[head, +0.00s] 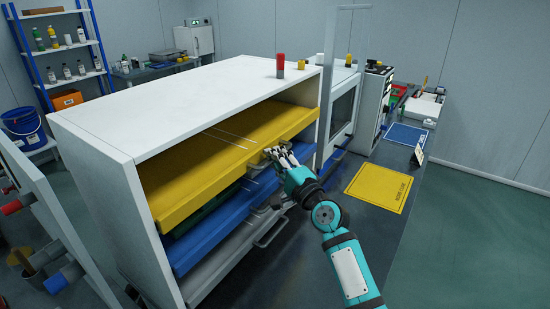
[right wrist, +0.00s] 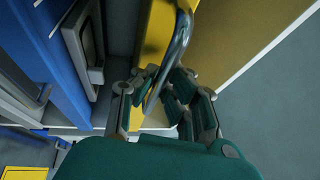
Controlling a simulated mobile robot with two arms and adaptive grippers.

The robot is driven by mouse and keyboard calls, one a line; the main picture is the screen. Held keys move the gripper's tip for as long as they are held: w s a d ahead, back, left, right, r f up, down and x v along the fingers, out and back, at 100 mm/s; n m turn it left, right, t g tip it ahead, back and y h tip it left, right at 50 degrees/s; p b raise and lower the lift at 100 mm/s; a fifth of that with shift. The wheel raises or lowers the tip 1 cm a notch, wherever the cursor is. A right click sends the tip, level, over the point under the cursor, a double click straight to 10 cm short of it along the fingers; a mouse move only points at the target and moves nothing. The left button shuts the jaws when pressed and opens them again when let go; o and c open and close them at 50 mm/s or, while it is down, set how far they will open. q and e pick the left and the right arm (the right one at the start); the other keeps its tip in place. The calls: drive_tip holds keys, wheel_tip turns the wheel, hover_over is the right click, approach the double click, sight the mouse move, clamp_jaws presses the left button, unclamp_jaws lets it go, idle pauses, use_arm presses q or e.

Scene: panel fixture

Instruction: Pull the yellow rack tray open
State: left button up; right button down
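The yellow rack tray (head: 236,163) is the top one in the white rack in the head view. Its front lip stands at the rack's opening, and part of it also shows in the right wrist view (right wrist: 223,38). My right gripper (head: 274,151) is at the tray's front, right of its middle. In the right wrist view, my right gripper (right wrist: 162,84) has its fingers on both sides of the tray's metal handle (right wrist: 180,42), and it looks shut on it. The fingers hide part of the handle. My left gripper is not in view.
Below are a dark green tray (head: 205,213), a blue tray (head: 222,224) and a grey tray (head: 232,258) with handles. A red-and-grey cylinder (head: 280,66) stands on the rack's white top (head: 190,95). A yellow mat (head: 380,188) lies on the dark bench to the right.

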drive_tip(key=shift+f, duration=0.15)
drive_tip(key=s+d+b, duration=0.1)
drive_tip(key=s+d, duration=0.5)
drive_tip(key=d, duration=0.4)
drive_tip(key=s+d+b, duration=0.1)
drive_tip(key=s+d, duration=0.6)
drive_tip(key=d, duration=0.3)
drive_tip(key=shift+s, duration=0.3)
drive_tip(key=shift+f, duration=0.1)
drive_tip(key=c, duration=1.4)
unclamp_jaws()
drive_tip(key=shift+w, duration=0.1)
drive_tip(key=shift+d, duration=0.15)
